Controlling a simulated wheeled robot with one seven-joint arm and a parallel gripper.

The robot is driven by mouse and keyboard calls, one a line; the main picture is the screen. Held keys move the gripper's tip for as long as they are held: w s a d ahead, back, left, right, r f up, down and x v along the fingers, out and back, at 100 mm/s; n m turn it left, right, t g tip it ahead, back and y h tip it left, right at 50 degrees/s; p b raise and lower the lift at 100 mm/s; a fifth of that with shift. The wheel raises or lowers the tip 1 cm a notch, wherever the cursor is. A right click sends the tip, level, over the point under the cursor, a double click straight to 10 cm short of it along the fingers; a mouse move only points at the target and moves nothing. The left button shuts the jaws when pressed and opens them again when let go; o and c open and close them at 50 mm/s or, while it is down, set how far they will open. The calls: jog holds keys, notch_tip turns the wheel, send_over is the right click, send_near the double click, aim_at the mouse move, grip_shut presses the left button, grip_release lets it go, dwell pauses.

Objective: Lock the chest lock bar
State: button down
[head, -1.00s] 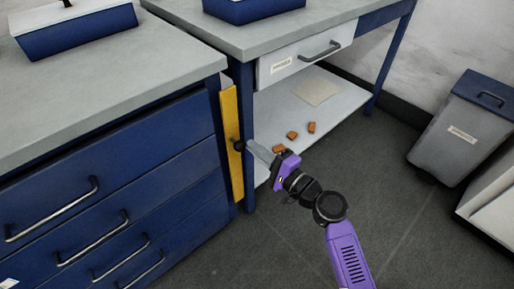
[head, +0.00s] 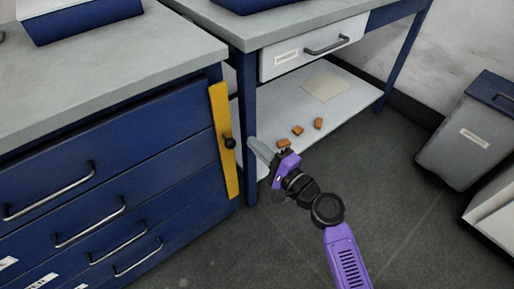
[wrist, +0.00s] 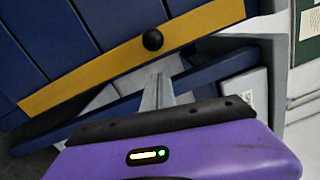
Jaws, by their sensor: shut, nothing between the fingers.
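The yellow lock bar (head: 219,120) stands upright along the right front edge of the blue drawer chest (head: 110,160). Its black knob (head: 230,143) sticks out near mid-height. In the wrist view the bar (wrist: 90,75) runs slantwise across the drawer fronts, with the knob (wrist: 152,40) just beyond my fingertips. My gripper (head: 253,145) is shut and empty. Its grey fingers point at the bar from the right, with a small gap to the knob. In the wrist view my gripper (wrist: 156,82) is just below the knob. I cannot tell whether the bar lies flush against the drawers.
A workbench (head: 290,20) with a white drawer (head: 312,48) stands right of the chest; its blue leg (head: 250,100) is close to my fingers. Several brown blocks (head: 297,131) lie on its lower shelf. A grey bin (head: 465,140) stands at the right. The floor between is clear.

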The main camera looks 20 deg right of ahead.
jog(key=d+v, duration=0.1)
jog(key=v, duration=0.9)
jog(key=shift+p, duration=0.35)
jog(key=shift+w+d+f, duration=0.1)
jog(key=s+d+f+n+h, duration=0.1)
jog(key=s+d+n+h, duration=0.55)
jog(key=s, duration=0.35)
jog(key=s+a+r+n+g, duration=0.1)
jog(key=s+a+n, duration=0.15)
jog(key=s, duration=0.55)
jog(key=s+a+r+n+g, duration=0.1)
jog(key=s+a+r+n, duration=0.1)
jog(key=s+n, duration=0.35)
jog(key=s+a+r+n+g, duration=0.1)
jog(key=s+a+n, duration=0.1)
jog(key=s, duration=0.7)
notch_tip(320, 180, up, 27)
jog(key=p, duration=2.7)
jog(key=shift+a, duration=0.2)
